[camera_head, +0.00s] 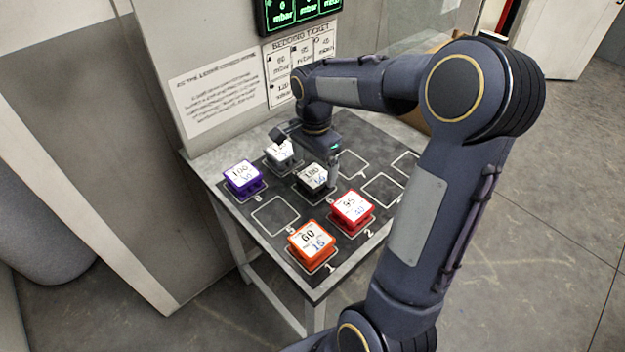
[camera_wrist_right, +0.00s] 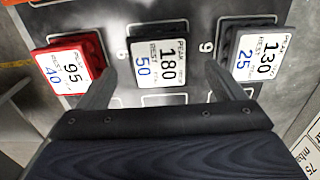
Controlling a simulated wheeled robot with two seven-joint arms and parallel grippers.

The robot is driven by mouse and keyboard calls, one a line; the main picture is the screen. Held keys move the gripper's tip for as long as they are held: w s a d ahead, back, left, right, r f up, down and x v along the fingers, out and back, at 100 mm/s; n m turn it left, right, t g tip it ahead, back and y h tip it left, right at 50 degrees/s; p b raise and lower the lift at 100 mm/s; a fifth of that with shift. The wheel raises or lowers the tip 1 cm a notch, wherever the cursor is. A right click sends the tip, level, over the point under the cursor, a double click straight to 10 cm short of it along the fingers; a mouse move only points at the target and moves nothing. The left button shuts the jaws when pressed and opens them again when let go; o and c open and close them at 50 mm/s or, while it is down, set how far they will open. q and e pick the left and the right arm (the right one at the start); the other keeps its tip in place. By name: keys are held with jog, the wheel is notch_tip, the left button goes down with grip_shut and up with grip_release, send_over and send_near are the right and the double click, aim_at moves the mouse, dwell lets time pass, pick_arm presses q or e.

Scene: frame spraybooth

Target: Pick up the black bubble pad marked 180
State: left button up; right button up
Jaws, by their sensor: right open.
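The black bubble pad marked 180 (camera_head: 314,179) sits in the middle of the dark table mat, with a white label on top. It also shows in the right wrist view (camera_wrist_right: 160,62). My right gripper (camera_head: 307,153) is open and empty, just behind and above this pad in the head view. In the right wrist view its two fingers (camera_wrist_right: 160,75) stand apart, one to each side of the pad, without touching it. I cannot tell how far the tips are above the mat. My left gripper is out of view.
A red pad marked 95 (camera_head: 352,212) and a dark pad marked 130 (camera_wrist_right: 258,60) flank the 180 pad. An orange pad (camera_head: 312,243) and a purple pad (camera_head: 243,177) stand on the mat (camera_head: 275,240). Outlined spaces at right are empty. A panel rises behind.

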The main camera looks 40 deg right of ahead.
notch_tip(320, 180, down, 2)
jog(key=shift+f, duration=0.25)
jog(key=c, duration=1.1)
jog(key=shift+o, duration=0.2)
jog(key=shift+r, duration=0.15)
